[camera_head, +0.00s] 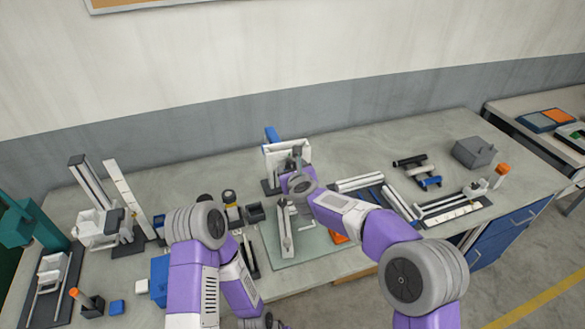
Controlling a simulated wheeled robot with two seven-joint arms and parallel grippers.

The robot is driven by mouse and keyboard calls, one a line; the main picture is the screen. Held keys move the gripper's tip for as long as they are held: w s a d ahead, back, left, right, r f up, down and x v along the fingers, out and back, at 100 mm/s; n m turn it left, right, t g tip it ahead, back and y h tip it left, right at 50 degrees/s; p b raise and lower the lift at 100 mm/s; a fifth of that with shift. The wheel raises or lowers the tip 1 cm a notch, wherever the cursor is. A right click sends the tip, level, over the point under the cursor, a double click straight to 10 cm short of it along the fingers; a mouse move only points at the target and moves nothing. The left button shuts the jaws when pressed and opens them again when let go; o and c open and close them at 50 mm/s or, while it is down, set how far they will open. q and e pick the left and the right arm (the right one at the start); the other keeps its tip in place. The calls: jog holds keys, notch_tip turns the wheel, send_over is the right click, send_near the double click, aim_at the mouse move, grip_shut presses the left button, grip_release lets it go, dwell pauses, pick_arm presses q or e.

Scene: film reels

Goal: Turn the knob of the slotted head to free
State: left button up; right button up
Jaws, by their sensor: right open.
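A white upright device (274,154) on a dark base stands at the back middle of the bench, with a blue part (271,134) at its top. It may be the slotted head; I cannot make out its knob or how it is set. My right gripper (297,152) is open in front of the device's right part and hides some of it. I cannot tell whether they touch.
A pale green mat (315,247) with a white upright fixture (285,230) lies in front of the device. White slide devices (98,222) stand at the left. Dark and blue cylinders (430,182) and a grey box (473,152) lie at the right. The back right bench is fairly clear.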

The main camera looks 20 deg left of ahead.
jog(key=c, duration=1)
jog(key=shift+c, duration=0.2)
jog(key=shift+n, duration=0.3)
jog(key=shift+w+d+f+m+t+y+b, duration=0.2)
jog(key=shift+m+t+y+b, duration=0.9)
jog(key=shift+m+b, duration=4.05)
jog(key=shift+s+a+f+m+t+y+b, duration=0.25)
jog(key=shift+m+t+y+b, duration=0.8)
jog(key=shift+m+b, duration=4)
jog(key=shift+w+d+f+m+t+y+b, duration=0.3)
jog(key=shift+m+t+y+b, duration=0.8)
jog(key=shift+m+b, duration=4.05)
jog(key=m+p, duration=0.3)
jog(key=p, duration=0.1)
jog(key=shift+s+a+m, duration=0.1)
jog(key=shift+s+m, duration=0.05)
jog(key=shift+m, duration=0.2)
